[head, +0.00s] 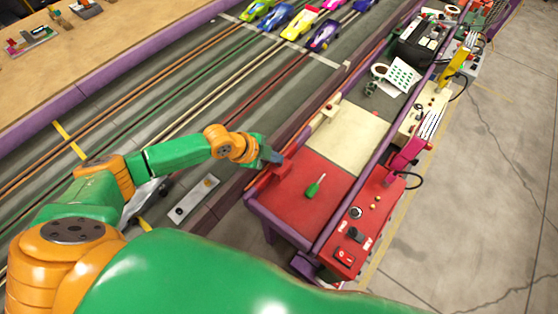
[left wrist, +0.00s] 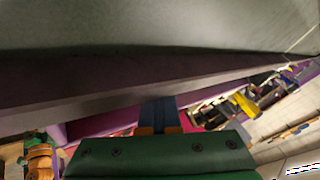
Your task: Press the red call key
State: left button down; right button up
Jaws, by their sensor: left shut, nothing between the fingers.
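My left gripper (head: 272,156) is shut and empty, with its dark blue fingertips close to a raised red block (head: 281,172) at the left edge of the red end of the bench. I cannot tell whether they touch it. In the left wrist view the closed blue fingers (left wrist: 158,110) point toward a purple rail, and the tip contact is unclear. This block looks like the red call key, but I cannot read any label. Another small red knob (head: 330,106) sits farther up the bench's left edge. My right gripper is not in view.
A green screwdriver (head: 315,186) lies on the red mat (head: 310,212). A red control box (head: 347,256) and panel with knobs stand right of the bench. Several toy cars (head: 298,25) stand at the track's far end. Purple rails edge the bench.

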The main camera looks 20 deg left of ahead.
pick_arm(q)
jog(key=shift+r, duration=0.1)
notch_tip(320, 180, up, 7)
jog(key=p, duration=0.6)
jog(key=shift+f+p, duration=0.2)
jog(key=shift+p, duration=0.1)
jog(key=shift+a, duration=0.1)
